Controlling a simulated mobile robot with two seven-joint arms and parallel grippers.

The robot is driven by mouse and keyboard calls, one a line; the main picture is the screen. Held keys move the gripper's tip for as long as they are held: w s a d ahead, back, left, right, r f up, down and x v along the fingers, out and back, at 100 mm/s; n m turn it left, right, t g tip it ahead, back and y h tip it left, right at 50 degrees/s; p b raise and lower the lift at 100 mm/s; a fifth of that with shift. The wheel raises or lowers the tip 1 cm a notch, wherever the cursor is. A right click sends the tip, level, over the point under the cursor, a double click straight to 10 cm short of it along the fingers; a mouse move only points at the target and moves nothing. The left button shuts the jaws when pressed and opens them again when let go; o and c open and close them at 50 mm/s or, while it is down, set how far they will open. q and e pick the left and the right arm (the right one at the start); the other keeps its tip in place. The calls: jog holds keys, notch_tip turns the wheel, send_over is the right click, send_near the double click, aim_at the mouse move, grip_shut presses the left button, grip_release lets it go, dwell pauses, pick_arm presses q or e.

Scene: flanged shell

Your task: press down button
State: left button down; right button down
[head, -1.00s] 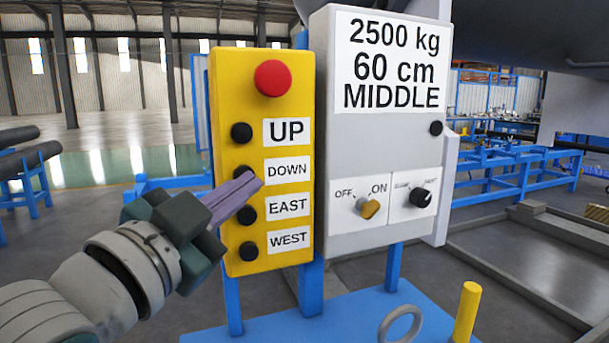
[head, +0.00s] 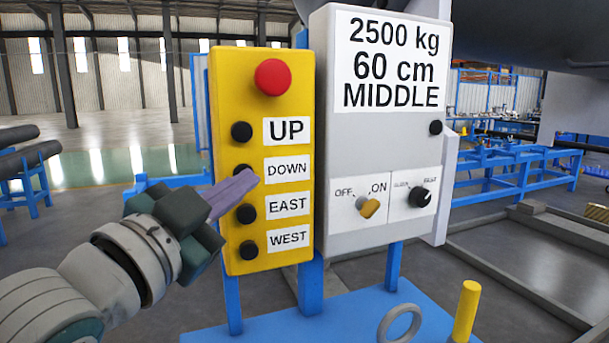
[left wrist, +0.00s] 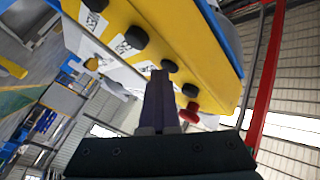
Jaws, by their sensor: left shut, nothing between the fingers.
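The yellow button panel (head: 226,100) stands upright with black buttons labelled UP, DOWN, EAST and WEST. The DOWN button (head: 241,168) is partly hidden behind my fingers in the head view. It also shows in the left wrist view (left wrist: 171,66), right by the fingertips. My left gripper (head: 252,178) is shut and empty, its purple fingers pointing at the panel beside the DOWN label. The fingertips also show in the left wrist view (left wrist: 160,74). I cannot tell whether they touch the button. My right gripper is not in view.
A red button (head: 272,77) sits at the panel's top; the UP button (head: 242,132) is above DOWN and the EAST button (head: 246,213) below. A grey control box (head: 385,140) with knobs stands close on the right. A blue base (head: 330,315) lies underneath.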

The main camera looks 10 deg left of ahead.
pick_arm(q)
jog(key=shift+w+a+f, duration=0.25)
jog(key=shift+w+a, duration=0.05)
jog(key=shift+a, duration=0.15)
dwell(0.6)
jog(key=shift+s+d+r+p, duration=0.25)
jog(key=shift+s+d+p, duration=0.1)
jog(key=shift+s+p, duration=0.15)
jog(key=s+d+p, duration=0.2)
jog(key=s+d, duration=0.1)
jog(key=s, duration=0.2)
jog(key=shift+d, duration=0.35)
dwell(0.4)
